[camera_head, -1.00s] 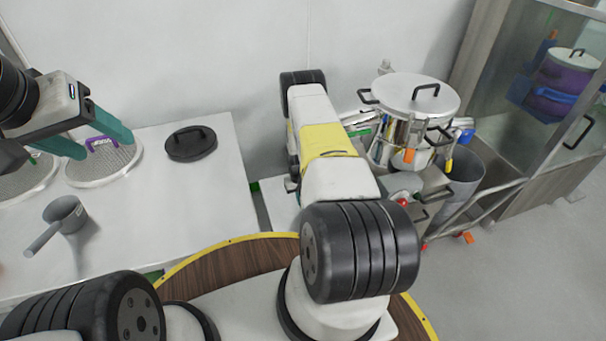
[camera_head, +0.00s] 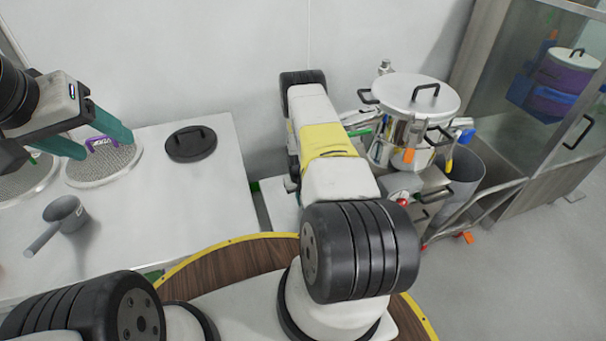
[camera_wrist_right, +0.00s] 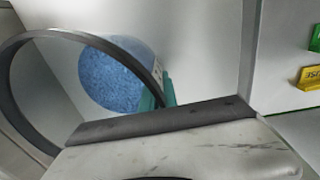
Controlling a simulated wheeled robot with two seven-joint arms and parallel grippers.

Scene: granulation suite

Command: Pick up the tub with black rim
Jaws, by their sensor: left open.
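In the right wrist view, a tub with a black rim (camera_wrist_right: 88,37) fills the left side, with blue granules (camera_wrist_right: 112,78) seen inside the ring. The teal fingers of my right gripper (camera_wrist_right: 158,93) are right at the rim's right side, partly hidden by the rim and the grey gripper body. I cannot tell whether they are closed on it. In the head view, the tub and my right gripper are hidden behind my right arm.
The white table (camera_head: 150,225) holds a round sieve (camera_head: 128,165) with a purple handle, a black lid (camera_head: 190,150) and a grey scoop (camera_head: 66,214). A lidded steel pot (camera_head: 418,97) stands on a cart at right, by a grey bin (camera_head: 466,172) and a glazed cabinet (camera_head: 520,125).

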